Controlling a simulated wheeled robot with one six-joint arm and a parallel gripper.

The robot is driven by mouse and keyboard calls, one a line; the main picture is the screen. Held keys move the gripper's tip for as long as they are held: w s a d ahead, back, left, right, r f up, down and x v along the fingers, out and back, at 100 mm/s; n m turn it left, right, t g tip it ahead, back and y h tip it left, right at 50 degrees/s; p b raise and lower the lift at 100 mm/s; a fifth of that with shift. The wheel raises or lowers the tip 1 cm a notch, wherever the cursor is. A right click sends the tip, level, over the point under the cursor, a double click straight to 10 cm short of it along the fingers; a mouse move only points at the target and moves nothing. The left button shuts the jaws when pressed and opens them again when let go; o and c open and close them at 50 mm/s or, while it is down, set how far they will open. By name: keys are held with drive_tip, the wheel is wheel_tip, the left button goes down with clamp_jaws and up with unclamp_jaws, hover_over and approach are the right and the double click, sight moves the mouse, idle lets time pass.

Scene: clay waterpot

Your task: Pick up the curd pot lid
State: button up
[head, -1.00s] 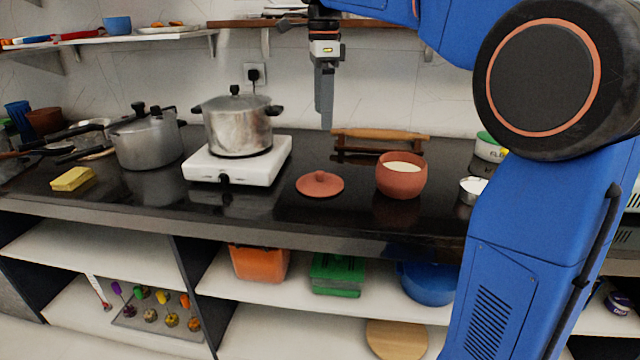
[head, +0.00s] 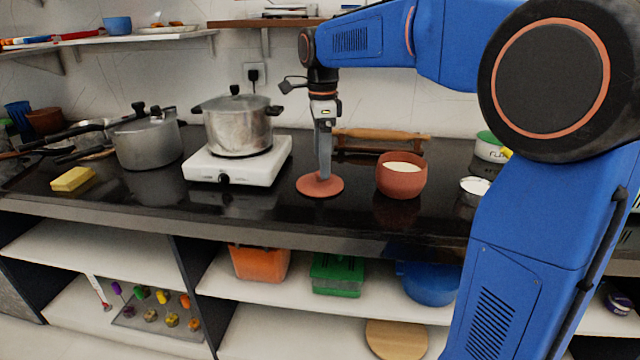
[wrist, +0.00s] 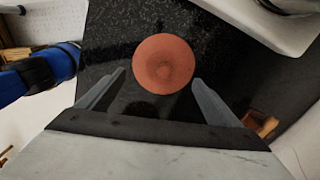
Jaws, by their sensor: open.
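The curd pot lid (head: 312,190) is a flat reddish clay disc with a small knob, lying on the black counter. It also shows in the wrist view (wrist: 163,62), just ahead of the fingertips. My gripper (head: 325,176) points down right over the lid, and its fingers hide the knob in the head view. In the wrist view my gripper (wrist: 159,78) is open, with one finger on each side and nothing between them. The clay curd pot (head: 401,178), filled with white curd, stands uncovered to the right of the lid.
A white stove (head: 262,165) with a steel pot (head: 238,125) stands left of the lid. A wooden rolling pin (head: 380,134) lies behind. A small steel bowl (head: 473,189) is right of the curd pot. Counter in front of the lid is clear.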

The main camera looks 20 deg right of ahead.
drive_tip(key=f, duration=0.5)
drive_tip(key=shift+w+a, duration=0.15)
drive_tip(key=shift+w, duration=0.2)
drive_tip(key=c, duration=1.7)
drive_tip(key=shift+s, duration=0.1)
drive_tip(key=shift+f, duration=0.1)
drive_tip(key=shift+c, duration=0.2)
